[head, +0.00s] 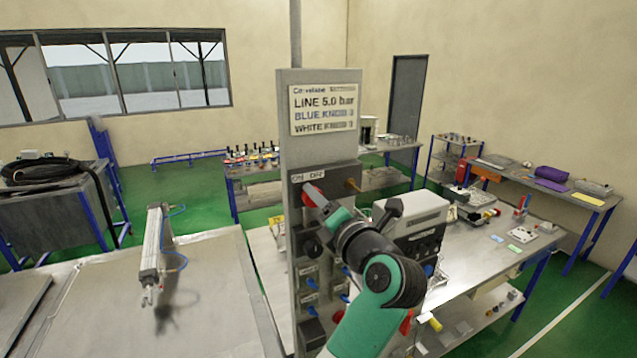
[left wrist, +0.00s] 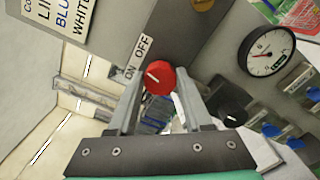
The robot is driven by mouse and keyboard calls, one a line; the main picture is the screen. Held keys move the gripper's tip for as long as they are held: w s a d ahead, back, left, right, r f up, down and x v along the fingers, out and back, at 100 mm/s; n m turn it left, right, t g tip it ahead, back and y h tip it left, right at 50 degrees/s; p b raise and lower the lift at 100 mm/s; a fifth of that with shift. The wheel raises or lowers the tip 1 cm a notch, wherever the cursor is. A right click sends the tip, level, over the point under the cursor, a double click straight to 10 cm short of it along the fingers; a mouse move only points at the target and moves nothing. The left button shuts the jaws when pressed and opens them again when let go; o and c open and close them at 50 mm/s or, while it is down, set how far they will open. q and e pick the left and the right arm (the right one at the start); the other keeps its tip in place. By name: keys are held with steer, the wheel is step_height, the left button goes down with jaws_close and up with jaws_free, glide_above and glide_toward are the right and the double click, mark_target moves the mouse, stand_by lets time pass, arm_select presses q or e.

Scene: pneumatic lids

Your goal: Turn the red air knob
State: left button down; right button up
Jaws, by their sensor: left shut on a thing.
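The red air knob (left wrist: 160,78) sits on a grey plate beside a white ON/OFF label (left wrist: 136,58). A white mark shows on the left part of its face, on the side of the word ON. My left gripper (left wrist: 160,88) is shut on the red knob, with one finger on each side of it. In the head view the red knob (head: 314,195) shows at the tip of my left gripper (head: 319,199), under the ON OFF label (head: 308,175). My right gripper is not in view.
The post (head: 290,140) carries a text sign (head: 324,109). A black knob (left wrist: 229,115), a round gauge (left wrist: 267,50) and blue fittings (left wrist: 272,131) are near the gripper. A workbench (head: 480,258) is behind at the right.

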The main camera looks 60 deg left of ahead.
arm_select(q)
steer(key=shift+m+p, duration=2.05)
steer(key=shift+m, duration=1.25)
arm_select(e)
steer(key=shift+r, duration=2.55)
arm_select(q)
steer(key=shift+c, duration=1.6)
jaws_free()
steer(key=shift+f, duration=0.1)
steer(key=d+b, duration=0.3)
steer(key=d, duration=0.8)
steer(key=shift+d, duration=0.35)
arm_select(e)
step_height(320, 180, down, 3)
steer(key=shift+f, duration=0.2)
